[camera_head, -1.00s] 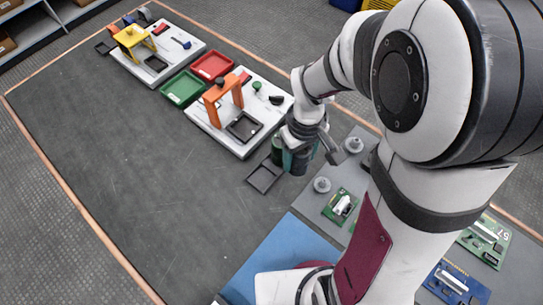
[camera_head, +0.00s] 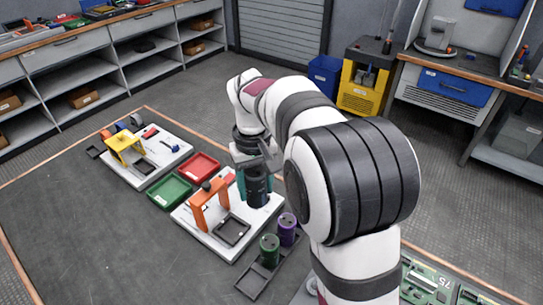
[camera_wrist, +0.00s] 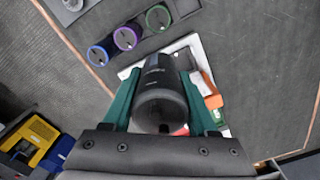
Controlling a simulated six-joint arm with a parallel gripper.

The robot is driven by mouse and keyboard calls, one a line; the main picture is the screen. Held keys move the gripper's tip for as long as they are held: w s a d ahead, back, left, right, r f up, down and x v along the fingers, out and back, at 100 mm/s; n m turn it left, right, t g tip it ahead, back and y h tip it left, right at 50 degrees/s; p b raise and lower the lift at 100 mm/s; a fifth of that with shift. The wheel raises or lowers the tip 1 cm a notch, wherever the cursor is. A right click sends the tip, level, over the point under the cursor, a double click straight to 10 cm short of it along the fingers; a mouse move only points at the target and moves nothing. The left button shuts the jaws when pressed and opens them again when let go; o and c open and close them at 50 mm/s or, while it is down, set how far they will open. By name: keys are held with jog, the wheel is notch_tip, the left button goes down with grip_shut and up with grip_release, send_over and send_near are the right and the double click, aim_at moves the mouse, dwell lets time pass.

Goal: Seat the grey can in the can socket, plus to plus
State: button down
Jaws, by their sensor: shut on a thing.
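My gripper (camera_head: 248,180) with teal fingers is shut on a dark grey can (camera_head: 257,186). In the wrist view the grey can (camera_wrist: 160,95) sits between the two fingers (camera_wrist: 160,105), its round end facing the camera. No plus mark is readable on it. In the head view the can appears above the right part of a white board (camera_head: 190,216) with an orange arch (camera_head: 205,203). A dark square frame (camera_head: 231,231) lies on this board; I cannot tell whether it is the can socket. The wrist view shows the board partly, behind the can.
A green can (camera_head: 269,250) and a purple can (camera_head: 287,229) stand on a dark tray (camera_head: 254,282). The wrist view also shows a blue-ringed can (camera_wrist: 98,56). Red (camera_head: 197,166) and green (camera_head: 170,190) bins and a yellow-arch board (camera_head: 160,165) lie beyond.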

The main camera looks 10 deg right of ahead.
jog(key=w+a+f, duration=0.1)
jog(key=a+f, duration=0.1)
jog(key=f, duration=0.2)
jog(key=w+a+f+n, duration=0.1)
jog(key=a+f, duration=0.1)
jog(key=f, duration=0.2)
jog(key=w+a+f+n, duration=0.1)
jog(key=a+f, duration=0.2)
jog(key=f, duration=0.2)
jog(key=shift+w, duration=0.3)
jog(key=shift+f, duration=0.55)
jog(key=shift+f, duration=0.2)
jog(key=shift+f, duration=0.35)
jog(key=shift+f, duration=0.1)
jog(key=shift+f, duration=0.2)
jog(key=shift+f, duration=0.2)
jog(key=shift+c, duration=0.5)
grip_release()
